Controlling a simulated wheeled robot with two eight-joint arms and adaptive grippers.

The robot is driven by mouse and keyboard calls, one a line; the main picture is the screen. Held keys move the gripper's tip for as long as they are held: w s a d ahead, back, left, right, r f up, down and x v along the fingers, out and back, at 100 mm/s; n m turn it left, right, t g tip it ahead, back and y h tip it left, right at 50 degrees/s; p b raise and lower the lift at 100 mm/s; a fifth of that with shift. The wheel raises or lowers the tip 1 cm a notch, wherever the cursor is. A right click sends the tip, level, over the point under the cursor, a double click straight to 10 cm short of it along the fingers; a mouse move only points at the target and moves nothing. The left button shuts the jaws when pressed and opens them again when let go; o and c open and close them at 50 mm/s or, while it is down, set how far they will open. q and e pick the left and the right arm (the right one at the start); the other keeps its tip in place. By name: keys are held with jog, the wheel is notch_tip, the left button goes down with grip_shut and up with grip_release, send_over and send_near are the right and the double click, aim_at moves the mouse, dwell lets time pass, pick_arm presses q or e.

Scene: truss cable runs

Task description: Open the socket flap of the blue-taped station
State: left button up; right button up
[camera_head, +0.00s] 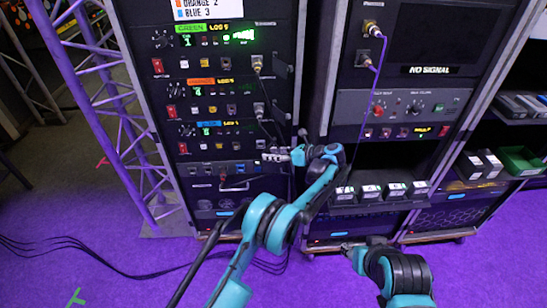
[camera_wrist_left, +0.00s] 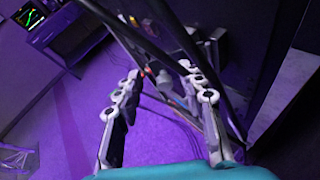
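The blue-taped station (camera_head: 207,124) is the lowest of three taped units in the left rack, with a blue tape label and a green-lit display. Its socket flap is too small and too close to my gripper to make out, so I cannot tell its state. My left gripper (camera_head: 270,156) is at the rack front, just below and right of the station's panel. In the left wrist view its two fingers (camera_wrist_left: 160,73) stand apart with nothing clearly between them. My right gripper (camera_head: 350,246) is low, in front of the right rack, away from the station; its fingers are unclear.
The green-taped (camera_head: 191,28) and orange-taped (camera_head: 201,81) stations sit above, each with a plugged cable at right. A dark cable hangs from the orange one toward my left gripper. A purple-lit truss (camera_head: 118,120) stands left. Black cables (camera_head: 80,245) cross the floor.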

pick_arm(q)
notch_tip(320, 180, up, 8)
jog(key=shift+r, duration=0.25)
